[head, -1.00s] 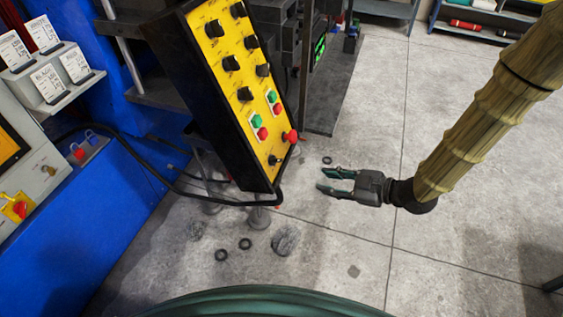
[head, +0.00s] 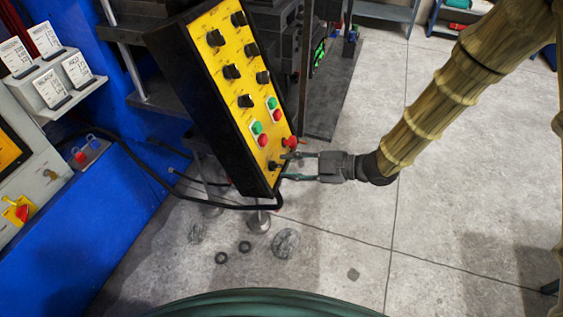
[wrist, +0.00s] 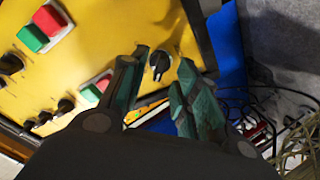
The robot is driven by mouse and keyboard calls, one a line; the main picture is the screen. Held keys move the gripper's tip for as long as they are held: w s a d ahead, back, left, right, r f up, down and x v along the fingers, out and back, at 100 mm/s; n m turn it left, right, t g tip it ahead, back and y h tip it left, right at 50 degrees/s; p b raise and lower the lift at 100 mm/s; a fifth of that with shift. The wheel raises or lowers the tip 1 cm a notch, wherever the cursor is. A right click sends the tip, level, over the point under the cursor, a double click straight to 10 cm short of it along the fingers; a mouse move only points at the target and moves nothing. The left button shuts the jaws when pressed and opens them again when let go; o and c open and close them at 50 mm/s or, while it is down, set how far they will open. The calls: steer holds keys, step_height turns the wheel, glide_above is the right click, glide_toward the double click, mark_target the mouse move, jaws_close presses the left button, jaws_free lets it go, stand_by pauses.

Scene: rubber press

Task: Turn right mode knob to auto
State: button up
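The yellow control panel (head: 225,50) in its black housing carries several black knobs, and I cannot tell from labels which is the right mode knob. A small black knob (head: 272,166) sits at the panel's lower end. My gripper (head: 287,167) is open at the panel's lower right edge, its fingers pointing left toward this knob. In the wrist view, a black knob with a pale pointer line (wrist: 160,64) shows between the open fingertips. I cannot tell whether the fingers touch it. The panel face (wrist: 100,55) fills the upper left there.
A red mushroom button (head: 290,142) sits just above my gripper. Green (head: 257,127) and red (head: 262,140) push buttons are on the panel nearby. A black cable (head: 235,207) runs below the panel. The floor to the right (head: 450,180) is clear.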

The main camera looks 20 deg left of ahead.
mark_target(281, 166)
steer(key=shift+p+x, duration=0.3)
steer(key=shift+x, duration=1.2)
jaws_close()
